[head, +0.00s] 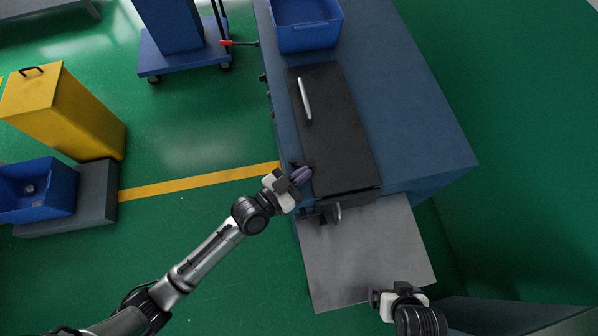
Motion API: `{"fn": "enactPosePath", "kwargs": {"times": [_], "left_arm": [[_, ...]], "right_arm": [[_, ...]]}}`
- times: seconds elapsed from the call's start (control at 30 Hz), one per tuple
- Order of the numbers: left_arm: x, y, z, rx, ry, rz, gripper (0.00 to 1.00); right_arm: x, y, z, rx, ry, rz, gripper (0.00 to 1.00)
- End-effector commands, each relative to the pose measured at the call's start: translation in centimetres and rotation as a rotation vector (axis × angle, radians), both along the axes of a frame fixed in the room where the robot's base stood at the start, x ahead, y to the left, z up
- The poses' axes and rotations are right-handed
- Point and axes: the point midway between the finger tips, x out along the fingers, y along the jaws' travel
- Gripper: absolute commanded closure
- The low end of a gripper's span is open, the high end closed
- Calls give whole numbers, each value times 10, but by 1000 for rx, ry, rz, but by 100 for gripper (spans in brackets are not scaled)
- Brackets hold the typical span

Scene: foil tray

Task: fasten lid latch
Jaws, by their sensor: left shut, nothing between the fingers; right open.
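A dark flat lid (338,140) lies on the blue bench, apparently closed, with a pale bar handle (305,100) near its far left part. A small dark fitting with a light curved piece (337,212) sits at the lid's near edge; it may be the latch, but I cannot tell its state. My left gripper (302,173) is shut and empty at the lid's left edge, near the near-left corner; I cannot tell whether it touches. My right gripper (373,298) is open and empty over the grey plate's near edge, well apart from the lid.
The blue bench (425,125) has free room right of the lid. A blue bin (308,37) stands at its far end. A bare grey plate (375,250) adjoins the near end. A yellow bin (75,115) and a blue cart (185,58) stand on the green floor at left.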

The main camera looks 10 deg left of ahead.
Motion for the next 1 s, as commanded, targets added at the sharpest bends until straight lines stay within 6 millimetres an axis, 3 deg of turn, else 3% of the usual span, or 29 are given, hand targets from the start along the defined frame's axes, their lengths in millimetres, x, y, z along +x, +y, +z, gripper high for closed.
{"fn": "enactPosePath", "kwargs": {"times": [0.2,0.6,1.0], "left_arm": [[-26,14,1,4,2,-10,100],[-93,44,-1,2,2,-9,100],[-116,54,0,1,-1,-8,100]], "right_arm": [[0,-1,9,-5,0,3,5],[0,-3,8,-10,-1,6,5],[0,-1,8,-2,0,1,5]]}}
